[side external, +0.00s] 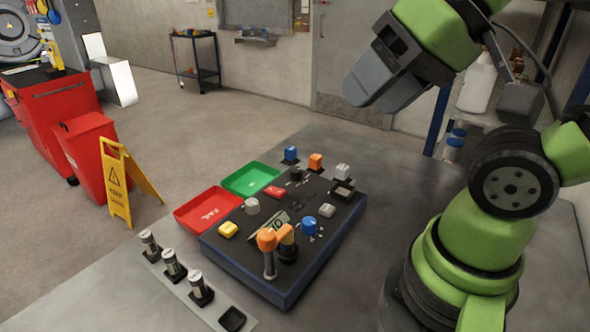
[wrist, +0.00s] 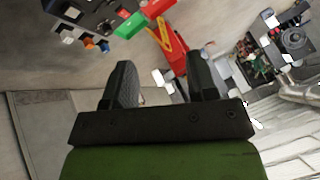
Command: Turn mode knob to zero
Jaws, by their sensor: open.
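A dark control panel box (side external: 320,250) with a blue-edged base lies on the grey table. It carries a grey round knob (side external: 251,206), a black knob (side external: 295,174) with pale marks beside it, a blue knob (side external: 309,225) and a large orange handle (side external: 268,245). Labels are too small to read, so I cannot tell which is the mode knob. My gripper (side external: 362,92) is high above the panel's far right side, touching nothing. In the wrist view my gripper (wrist: 160,80) has its two fingers apart and empty; the panel (wrist: 92,15) shows at the top, upside down.
A red tray (side external: 182,222) and a green tray (side external: 240,186) lie left of the panel. Several black-and-white cylinders (side external: 173,264) stand on a strip at the front left. Small blue, orange and white blocks (side external: 315,160) stand at the panel's far end. Air above the panel is clear.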

